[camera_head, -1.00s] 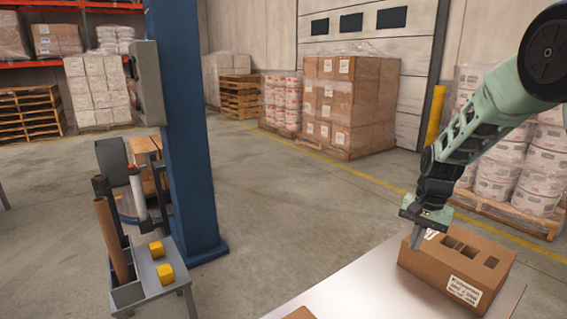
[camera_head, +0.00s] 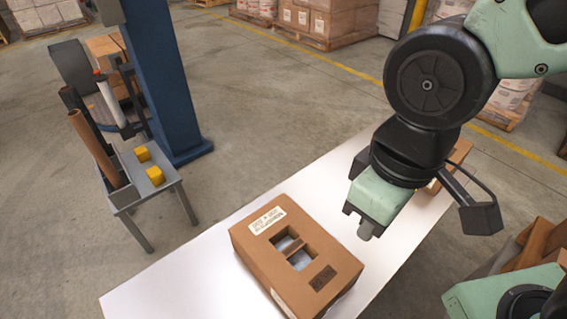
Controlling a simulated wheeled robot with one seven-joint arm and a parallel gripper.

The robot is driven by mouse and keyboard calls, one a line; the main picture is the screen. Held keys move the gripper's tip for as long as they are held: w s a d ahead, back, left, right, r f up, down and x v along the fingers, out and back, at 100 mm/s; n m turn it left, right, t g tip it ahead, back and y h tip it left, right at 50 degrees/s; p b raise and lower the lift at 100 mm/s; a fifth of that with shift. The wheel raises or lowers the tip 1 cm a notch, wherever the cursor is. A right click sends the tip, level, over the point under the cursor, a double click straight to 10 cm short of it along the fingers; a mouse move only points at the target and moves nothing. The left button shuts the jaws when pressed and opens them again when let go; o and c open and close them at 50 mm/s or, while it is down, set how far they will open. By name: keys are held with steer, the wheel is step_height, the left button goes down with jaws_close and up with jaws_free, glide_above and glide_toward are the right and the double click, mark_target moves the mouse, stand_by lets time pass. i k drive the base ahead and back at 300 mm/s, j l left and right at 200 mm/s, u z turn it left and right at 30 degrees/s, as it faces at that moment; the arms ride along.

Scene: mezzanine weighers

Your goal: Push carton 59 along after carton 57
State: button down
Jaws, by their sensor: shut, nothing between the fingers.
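A brown carton (camera_head: 255,258) with a white label and cut-out openings in its top lies on the long white table in the middle of the view. Light contents show in two openings. A second carton (camera_head: 460,154) is farther along the table at the right, mostly hidden behind my arm. The label print is too small to read, so I cannot tell which is carton 59 and which is 57. My gripper (camera_head: 367,231) is shut and empty, pointing down above the table, to the right of the nearer carton and apart from it in the picture.
A grey stand (camera_head: 150,187) with two yellow blocks and upright tubes is at the left, beside a blue column (camera_head: 160,85). Wrapped pallet loads (camera_head: 320,22) stand at the back. Cartons are at the right edge (camera_head: 540,242). The floor between is clear.

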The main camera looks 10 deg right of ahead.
mark_target(305, 269)
steer(key=z, duration=0.35)
steer(key=k+z, duration=0.15)
steer(key=z, duration=0.6)
steer(key=k+l+u, duration=0.1)
steer(key=k+u, duration=0.4)
steer(key=u, duration=1.1)
